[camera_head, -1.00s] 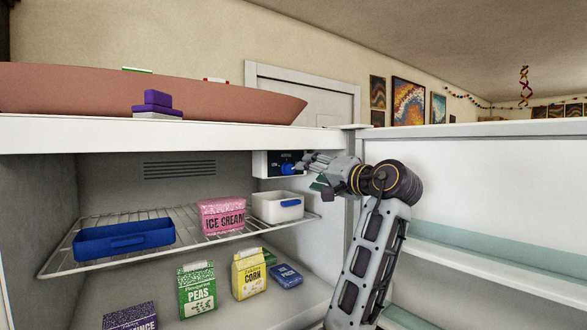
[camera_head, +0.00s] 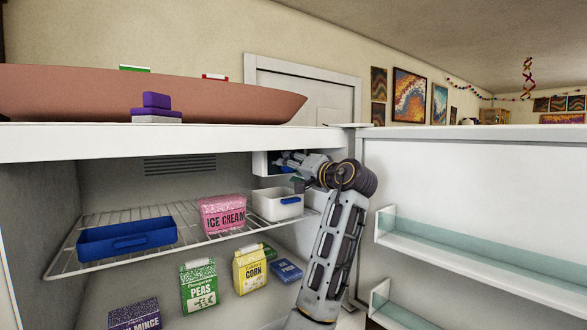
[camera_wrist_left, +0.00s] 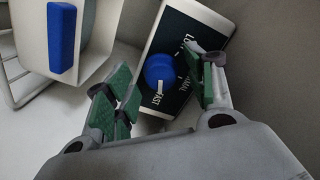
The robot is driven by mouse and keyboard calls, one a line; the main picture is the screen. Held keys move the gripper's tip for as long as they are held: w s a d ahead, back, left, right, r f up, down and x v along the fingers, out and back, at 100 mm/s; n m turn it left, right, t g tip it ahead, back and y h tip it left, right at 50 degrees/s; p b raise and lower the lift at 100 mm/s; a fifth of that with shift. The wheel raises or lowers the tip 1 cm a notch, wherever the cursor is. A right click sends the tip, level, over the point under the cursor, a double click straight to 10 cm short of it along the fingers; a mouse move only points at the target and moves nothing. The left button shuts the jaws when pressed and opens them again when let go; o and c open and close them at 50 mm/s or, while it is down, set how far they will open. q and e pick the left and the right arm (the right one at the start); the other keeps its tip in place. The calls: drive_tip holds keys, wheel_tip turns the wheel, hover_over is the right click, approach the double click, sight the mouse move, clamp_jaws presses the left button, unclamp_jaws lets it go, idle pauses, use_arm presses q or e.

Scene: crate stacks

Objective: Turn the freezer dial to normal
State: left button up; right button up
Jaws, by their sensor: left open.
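The freezer dial is a round blue knob (camera_wrist_left: 159,70) on a dark control panel (camera_wrist_left: 196,30) with white lettering, on the freezer's inner wall. In the wrist view a white mark on the knob's lower side appears to point toward the word FAST. LOW is above, and a partly hidden label is at the right. My left gripper (camera_wrist_left: 166,82) is open, with its green-padded fingers on either side of the knob; contact is unclear. In the head view the gripper (camera_head: 285,162) covers much of the panel (camera_head: 262,163). My right gripper is not in view.
A wire shelf (camera_head: 190,240) holds a blue tray (camera_head: 125,239), an ice cream box (camera_head: 222,213) and a white bin (camera_head: 277,205) just below my gripper. Peas (camera_head: 198,285), corn (camera_head: 250,269) and other packages stand below. The open door (camera_head: 460,185) is at the right.

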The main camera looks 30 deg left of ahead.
use_arm(q)
drive_tip(key=shift+c, duration=0.4)
drive_tip(key=c, duration=1)
drive_tip(key=shift+f+n+b, duration=0.1)
drive_tip(key=shift+n+b, duration=1.4)
drive_tip(key=shift+n, duration=0.2)
drive_tip(key=n+b, duration=0.2)
drive_tip(key=n, duration=0.1)
drive_tip(key=shift+f, duration=0.1)
drive_tip(key=n+b, duration=0.2)
drive_tip(key=n, duration=0.2)
drive_tip(key=shift+w, duration=0.1)
drive_tip(key=shift+n+b, duration=0.7)
drive_tip(key=shift+n, duration=1)
